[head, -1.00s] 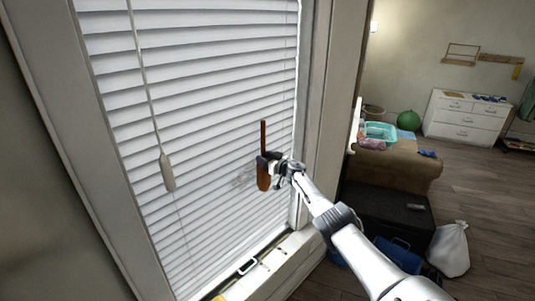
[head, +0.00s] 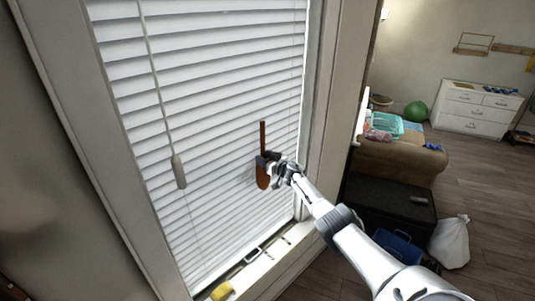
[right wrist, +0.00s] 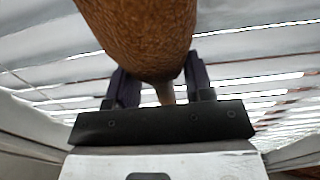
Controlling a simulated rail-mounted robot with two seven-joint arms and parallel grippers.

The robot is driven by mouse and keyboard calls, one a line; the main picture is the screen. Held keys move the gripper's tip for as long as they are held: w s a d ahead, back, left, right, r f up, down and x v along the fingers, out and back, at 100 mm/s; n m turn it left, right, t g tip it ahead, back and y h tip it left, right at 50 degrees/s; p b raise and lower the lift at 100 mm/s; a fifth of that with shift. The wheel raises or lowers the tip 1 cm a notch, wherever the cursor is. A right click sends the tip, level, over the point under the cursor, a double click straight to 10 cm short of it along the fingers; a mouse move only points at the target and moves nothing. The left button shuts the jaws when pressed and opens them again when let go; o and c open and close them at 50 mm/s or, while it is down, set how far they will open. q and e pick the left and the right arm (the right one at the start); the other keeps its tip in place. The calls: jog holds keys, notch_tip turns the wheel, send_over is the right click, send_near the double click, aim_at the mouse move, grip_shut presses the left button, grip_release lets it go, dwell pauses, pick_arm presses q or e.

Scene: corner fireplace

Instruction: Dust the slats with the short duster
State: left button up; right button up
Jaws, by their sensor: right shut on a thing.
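The short duster has a thin brown stick (head: 262,135) pointing up and a wider orange-brown part (head: 262,178) hanging below. My right gripper (head: 266,160) is shut on it between these two parts, in front of the lower right of the blind. The white slats (head: 215,110) are closed and fill the window frame. In the right wrist view the brown textured part (right wrist: 140,30) is close to the camera, in front of the gripper (right wrist: 160,92), with slats behind. I cannot tell whether the duster touches the slats. My left gripper is not in view.
A pull cord with a pale tassel (head: 178,170) hangs before the blind at left. At right are a brown sofa (head: 405,155), a black box (head: 390,205) and a white bag (head: 450,242).

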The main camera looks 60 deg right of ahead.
aim_at(246, 160)
jog(key=shift+w+a+r+p, duration=0.1)
jog(key=shift+w+a+p, duration=0.05)
jog(key=shift+a+p, duration=0.15)
jog(key=shift+w+a+p, duration=0.15)
jog(key=shift+a, duration=0.25)
jog(key=shift+w+a+r+p, duration=0.1)
jog(key=shift+w+a+p, duration=0.2)
jog(key=shift+a+p, duration=0.7)
jog(key=shift+w+a+p, duration=0.25)
jog(key=shift+a+p, duration=0.35)
jog(key=shift+a, duration=0.1)
jog(key=shift+w+a+f, duration=0.2)
jog(key=shift+a, duration=0.6)
jog(key=shift+w+a, duration=0.25)
jog(key=shift+a, duration=0.6)
jog(key=shift+a, duration=0.1)
